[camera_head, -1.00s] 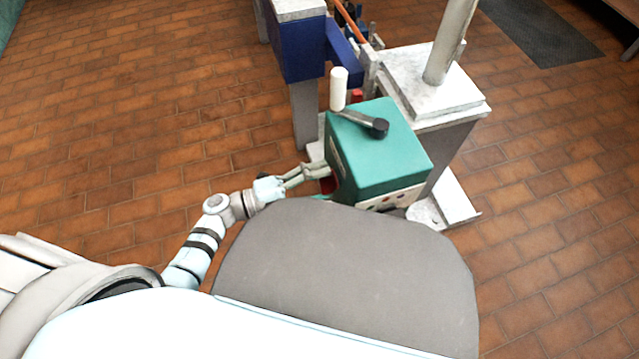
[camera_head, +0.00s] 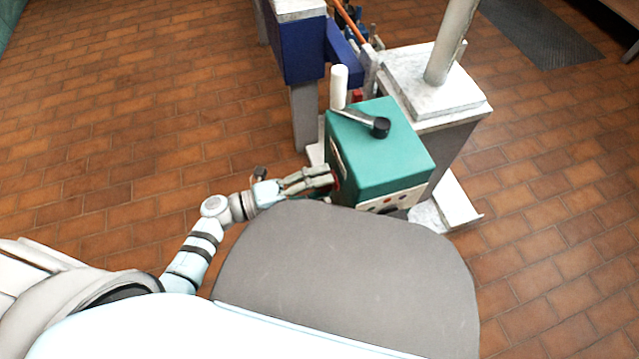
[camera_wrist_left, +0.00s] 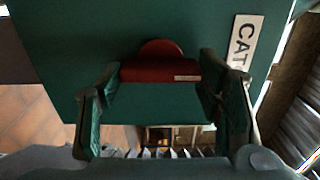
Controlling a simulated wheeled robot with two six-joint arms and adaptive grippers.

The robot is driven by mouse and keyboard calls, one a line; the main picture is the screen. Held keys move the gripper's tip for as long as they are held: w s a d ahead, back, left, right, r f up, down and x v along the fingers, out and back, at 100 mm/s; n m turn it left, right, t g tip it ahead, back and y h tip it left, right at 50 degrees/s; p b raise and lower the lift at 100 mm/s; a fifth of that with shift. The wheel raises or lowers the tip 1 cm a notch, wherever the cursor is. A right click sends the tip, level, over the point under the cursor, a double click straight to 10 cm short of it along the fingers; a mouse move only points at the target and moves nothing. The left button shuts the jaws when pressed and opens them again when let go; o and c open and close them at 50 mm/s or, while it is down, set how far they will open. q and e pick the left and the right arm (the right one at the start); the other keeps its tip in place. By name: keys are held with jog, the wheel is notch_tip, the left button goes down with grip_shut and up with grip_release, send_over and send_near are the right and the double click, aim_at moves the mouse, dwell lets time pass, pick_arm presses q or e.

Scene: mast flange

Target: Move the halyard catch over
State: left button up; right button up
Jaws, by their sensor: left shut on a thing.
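The teal box (camera_head: 378,155) stands in front of the grey mast block. The halyard catch is the red piece (camera_wrist_left: 160,63) on its teal face in the left wrist view, with a rounded top and a small pale label. A white plate beside it (camera_wrist_left: 243,42) reads "CAT", the rest cut off or hidden. In the head view a bit of red shows by the fingertips. My left gripper (camera_head: 328,177) is at the box's left side. In the wrist view its two fingers (camera_wrist_left: 160,72) are on either side of the red catch, shut on it. My right gripper is not in view.
A crank with a white handle (camera_head: 339,86) and black hub (camera_head: 380,127) is on top of the box. A pale mast (camera_head: 452,40) rises from the block behind. A blue cabinet (camera_head: 300,50) stands behind left. Tiled floor at left is clear.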

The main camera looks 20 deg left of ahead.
pick_arm(q)
jog(key=o, duration=1.2)
jog(key=shift+c, duration=0.2)
jog(key=v, duration=1.2)
